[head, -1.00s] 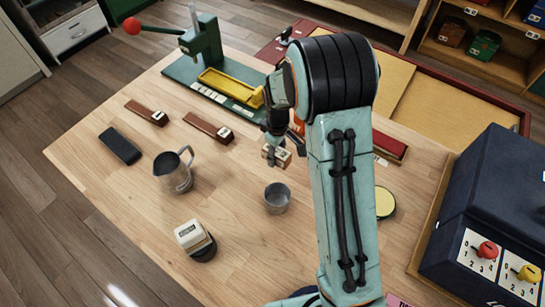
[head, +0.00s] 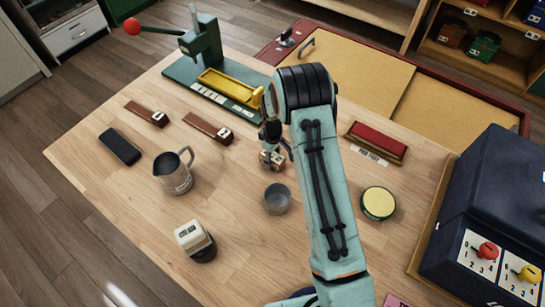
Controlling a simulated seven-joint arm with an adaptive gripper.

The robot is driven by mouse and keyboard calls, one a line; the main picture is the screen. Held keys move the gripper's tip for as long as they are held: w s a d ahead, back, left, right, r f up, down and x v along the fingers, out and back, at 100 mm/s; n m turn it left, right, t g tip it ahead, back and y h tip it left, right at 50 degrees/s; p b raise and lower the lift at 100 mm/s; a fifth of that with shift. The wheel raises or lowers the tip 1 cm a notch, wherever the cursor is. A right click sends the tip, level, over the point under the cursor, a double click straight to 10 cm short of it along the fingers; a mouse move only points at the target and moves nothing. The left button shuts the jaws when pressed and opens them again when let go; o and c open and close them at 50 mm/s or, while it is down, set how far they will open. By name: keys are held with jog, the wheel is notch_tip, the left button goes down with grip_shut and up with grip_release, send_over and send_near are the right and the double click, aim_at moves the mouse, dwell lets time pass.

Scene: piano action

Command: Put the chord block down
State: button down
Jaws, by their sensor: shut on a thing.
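My gripper (head: 272,150) points down near the middle of the wooden table (head: 240,230), partly hidden by my own arm.
A steel jug (head: 174,173), a dark phone-like slab (head: 120,146) and a white-topped stamp (head: 194,240) stand left. Two brown bars (head: 207,128) and a green press (head: 205,55) lie behind. Right are a red pad (head: 377,140), a yellow-lidded tin (head: 378,203) and a dark blue box (head: 490,200).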

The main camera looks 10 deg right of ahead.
aim_at(273, 156)
jog(key=c, duration=0.7)
grip_release()
jog(key=shift+c, duration=0.2)
jog(key=s+r+m, duration=0.1)
jog(key=s+r, duration=0.2)
jog(key=r, duration=0.7)
jog(key=s+r+m, duration=0.1)
jog(key=s+r, duration=0.3)
jog(key=r, duration=0.6)
jog(key=s+r+m, duration=0.2)
jog(key=s+m, duration=0.1)
jog(key=s, duration=0.8)
jog(key=s+r+m, duration=0.2)
jog(key=s, duration=0.9)
jog(key=shift+s+r+m+y, duration=0.25)
jog(key=shift+s+m+y, duration=0.15)
jog(key=shift+a, duration=0.1)
